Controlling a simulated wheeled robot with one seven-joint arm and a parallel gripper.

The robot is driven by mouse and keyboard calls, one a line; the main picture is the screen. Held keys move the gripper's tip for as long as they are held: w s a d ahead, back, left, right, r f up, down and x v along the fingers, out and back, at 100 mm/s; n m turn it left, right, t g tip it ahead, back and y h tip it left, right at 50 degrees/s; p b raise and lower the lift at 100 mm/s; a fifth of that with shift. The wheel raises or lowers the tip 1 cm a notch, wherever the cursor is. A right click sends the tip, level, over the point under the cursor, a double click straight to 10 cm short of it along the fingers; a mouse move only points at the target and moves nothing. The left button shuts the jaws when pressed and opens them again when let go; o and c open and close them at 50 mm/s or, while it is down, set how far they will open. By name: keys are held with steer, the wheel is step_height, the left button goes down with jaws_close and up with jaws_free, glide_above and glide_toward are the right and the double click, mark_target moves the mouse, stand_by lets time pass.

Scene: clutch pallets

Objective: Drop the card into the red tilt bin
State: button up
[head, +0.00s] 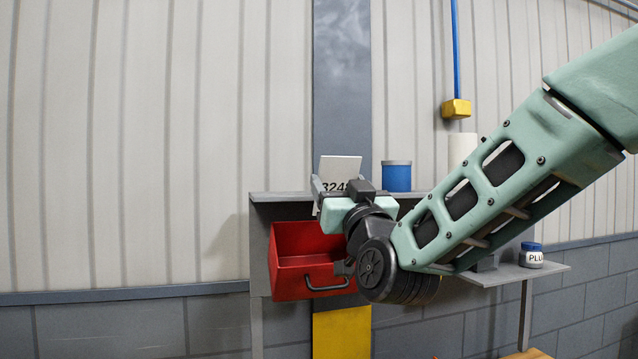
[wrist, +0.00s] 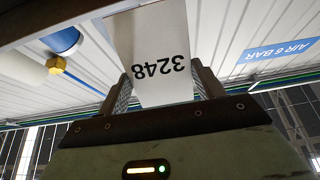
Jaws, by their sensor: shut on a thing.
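My gripper (head: 337,188) is shut on a white card (head: 340,167) printed with 3248. The card stands upright out of the jaws, and it shows between the two fingers in the wrist view (wrist: 156,40), with its number upside down. The red tilt bin (head: 300,265) is tipped open below a grey shelf, with a dark handle on its front. My gripper is above the bin's right part, in the picture, and hides some of its right side. How far the card is from the bin in depth I cannot tell.
The grey shelf (head: 276,196) carries a blue tin (head: 397,176) and a white cylinder (head: 462,146). A jar labelled PLU (head: 531,257) stands on a lower ledge at right. A yellow box (head: 456,109) hangs on a blue line. Space left of the bin is clear.

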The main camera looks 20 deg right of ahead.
steer(key=shift+w+f+b, duration=0.5)
steer(key=shift+w+f, duration=0.5)
steer(key=shift+f, duration=0.25)
steer(key=shift+w+f+b, duration=0.5)
steer(key=shift+w+f, duration=0.45)
steer(key=shift+f, duration=0.25)
steer(key=b, duration=0.6)
glide_above(327, 266)
steer(key=f, duration=0.4)
steer(key=shift+w+d+f, duration=0.1)
steer(key=shift+w+f, duration=0.05)
steer(key=shift+w, duration=0.25)
steer(key=o, duration=1)
steer(key=shift+s, duration=0.1)
steer(key=b+v, duration=0.6)
steer(key=v, duration=1.1)
steer(key=shift+b, duration=0.3)
steer(key=shift+s+f, duration=0.1)
